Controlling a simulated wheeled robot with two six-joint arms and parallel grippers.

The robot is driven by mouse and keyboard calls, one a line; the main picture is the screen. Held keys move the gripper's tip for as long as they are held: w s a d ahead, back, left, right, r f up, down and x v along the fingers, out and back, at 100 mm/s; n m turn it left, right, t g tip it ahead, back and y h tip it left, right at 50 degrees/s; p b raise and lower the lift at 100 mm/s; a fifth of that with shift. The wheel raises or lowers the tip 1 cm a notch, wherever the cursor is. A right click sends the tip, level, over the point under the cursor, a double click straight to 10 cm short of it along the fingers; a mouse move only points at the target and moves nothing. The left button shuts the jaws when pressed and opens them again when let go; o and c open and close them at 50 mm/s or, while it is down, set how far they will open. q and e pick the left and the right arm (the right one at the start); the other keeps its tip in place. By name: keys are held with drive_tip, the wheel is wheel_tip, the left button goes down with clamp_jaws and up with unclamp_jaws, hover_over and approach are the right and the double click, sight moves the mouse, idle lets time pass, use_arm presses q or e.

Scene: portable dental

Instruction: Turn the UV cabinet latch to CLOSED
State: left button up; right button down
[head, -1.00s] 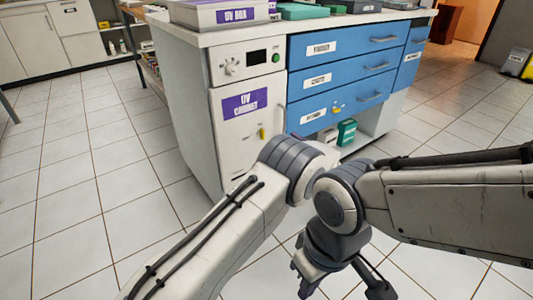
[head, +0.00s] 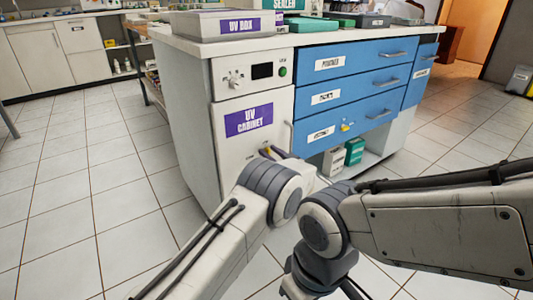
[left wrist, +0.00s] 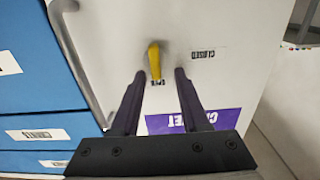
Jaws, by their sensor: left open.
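The UV cabinet (head: 225,155) is a white unit with a purple label, left of the blue drawers. Its yellow latch (left wrist: 154,58) shows upright in the left wrist view, which is upside down. One end of the latch is by the partly covered OPEN mark (left wrist: 160,82); the CLOSED mark (left wrist: 203,54) is to its right. My left gripper (left wrist: 159,74) is open, its dark fingers to either side of the latch and not visibly touching it. In the head view its tip (head: 273,152) shows at the cabinet door, mostly hidden behind my arm. My right gripper (head: 298,287) is cut off at the bottom edge.
A grey door handle (left wrist: 80,65) runs beside the latch in the left wrist view. Blue drawers (head: 352,80) adjoin the cabinet, with green and white boxes (head: 354,150) on the shelf below. A UV box (head: 228,25) sits on top. Tiled floor (head: 100,190) is clear on the left.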

use_arm(q)
drive_tip(key=shift+d, duration=0.15)
drive_tip(key=shift+d, duration=0.15)
clamp_jaws()
drive_tip(key=n, duration=0.1)
drive_tip(key=n+p, duration=0.1)
drive_tip(key=n, duration=0.1)
drive_tip(key=shift+s+a, duration=0.15)
drive_tip(key=shift+a, duration=0.05)
drive_tip(key=n+b, duration=0.1)
drive_tip(key=n, duration=0.4)
drive_tip(key=f+n+b, duration=0.1)
drive_tip(key=n, duration=0.4)
drive_tip(key=a+f+n+b, duration=0.1)
drive_tip(key=n, duration=0.3)
drive_tip(key=shift+s+a+n, duration=0.1)
drive_tip(key=shift+s+n, duration=0.3)
unclamp_jaws()
